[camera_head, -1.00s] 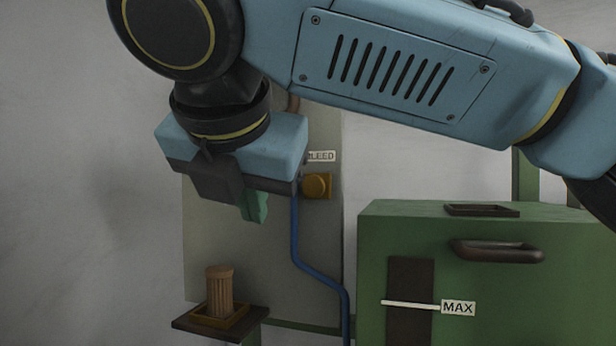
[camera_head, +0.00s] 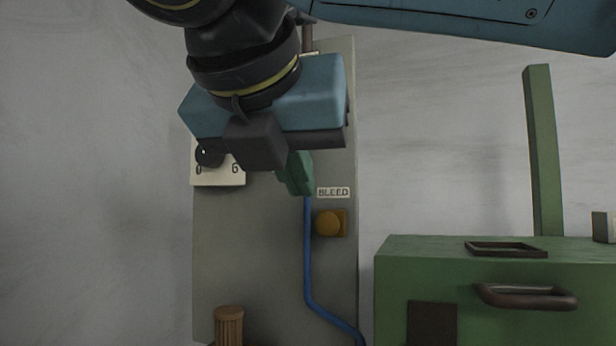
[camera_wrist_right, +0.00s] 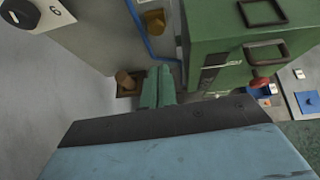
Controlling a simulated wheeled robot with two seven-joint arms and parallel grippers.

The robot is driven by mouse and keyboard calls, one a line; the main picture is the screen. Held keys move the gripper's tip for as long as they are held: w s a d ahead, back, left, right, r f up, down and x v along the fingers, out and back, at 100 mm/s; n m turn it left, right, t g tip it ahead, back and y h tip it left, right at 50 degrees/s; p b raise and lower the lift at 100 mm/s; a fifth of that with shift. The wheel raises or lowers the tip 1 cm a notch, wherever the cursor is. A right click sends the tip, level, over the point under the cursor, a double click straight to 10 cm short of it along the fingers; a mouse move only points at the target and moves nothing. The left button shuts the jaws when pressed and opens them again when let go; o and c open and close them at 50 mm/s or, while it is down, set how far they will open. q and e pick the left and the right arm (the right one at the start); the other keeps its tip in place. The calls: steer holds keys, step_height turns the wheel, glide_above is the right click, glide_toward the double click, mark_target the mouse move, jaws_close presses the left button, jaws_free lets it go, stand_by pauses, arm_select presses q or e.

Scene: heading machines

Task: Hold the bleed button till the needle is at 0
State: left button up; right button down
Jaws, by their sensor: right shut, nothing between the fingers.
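The yellow bleed button (camera_head: 328,223) sits on the grey panel (camera_head: 270,255) under a BLEED label (camera_head: 333,192). It also shows at the top of the right wrist view (camera_wrist_right: 154,20). A white dial plate (camera_head: 218,175) marked 0 and 6 is on the panel's left, with a dark round hub (camera_head: 209,153); my gripper covers part of it, and I cannot read a needle. My right gripper (camera_head: 299,188) has green fingers, shut and empty, above and left of the button, apart from it in the picture. My left gripper is not in view.
A blue hose (camera_head: 308,260) runs down beside the button. A green cabinet (camera_head: 480,252) with a dark handle (camera_head: 527,297) stands at the right. A ribbed brown cylinder (camera_head: 228,325) stands below the dial. A red knob (camera_wrist_right: 260,83) shows in the wrist view.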

steer(key=b, duration=0.5)
glide_toward(327, 228)
step_height(327, 228, down, 4)
steer(key=w, duration=0.3)
steer(key=w+d, duration=0.1)
steer(key=shift+w+d+r, duration=0.1)
steer(key=shift+w+r, duration=0.05)
steer(key=shift+r, duration=0.2)
steer(key=shift+w+d, duration=0.1)
steer(key=shift+w, duration=0.3)
